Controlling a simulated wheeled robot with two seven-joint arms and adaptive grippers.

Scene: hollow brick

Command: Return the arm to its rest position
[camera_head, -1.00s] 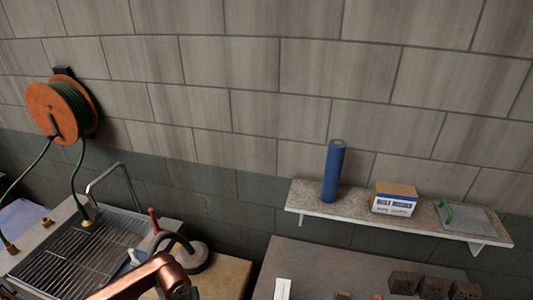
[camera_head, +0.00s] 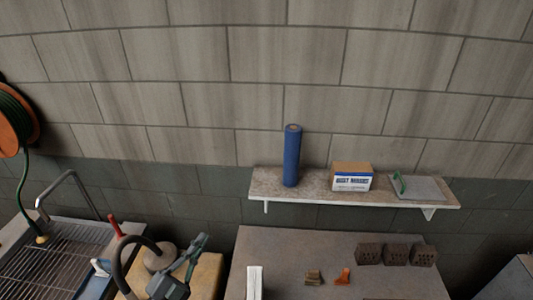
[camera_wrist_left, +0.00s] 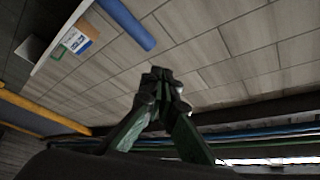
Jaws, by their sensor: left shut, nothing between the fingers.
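My left gripper (camera_head: 202,243) shows at the bottom of the head view, in front of the tan block by the sink. Its fingers are shut with nothing between them. In the left wrist view the gripper (camera_wrist_left: 160,75) points toward the block wall, with its fingertips together and clear of everything. My right gripper is in neither view.
A shelf (camera_head: 270,193) on the wall holds a blue roll (camera_head: 292,157), a small box (camera_head: 351,177) and a trowel-like plate (camera_head: 420,187). Below, a grey table (camera_head: 300,255) bears dark hollow bricks (camera_head: 396,254). A grated sink (camera_head: 40,262) and a hose reel (camera_head: 12,120) are left.

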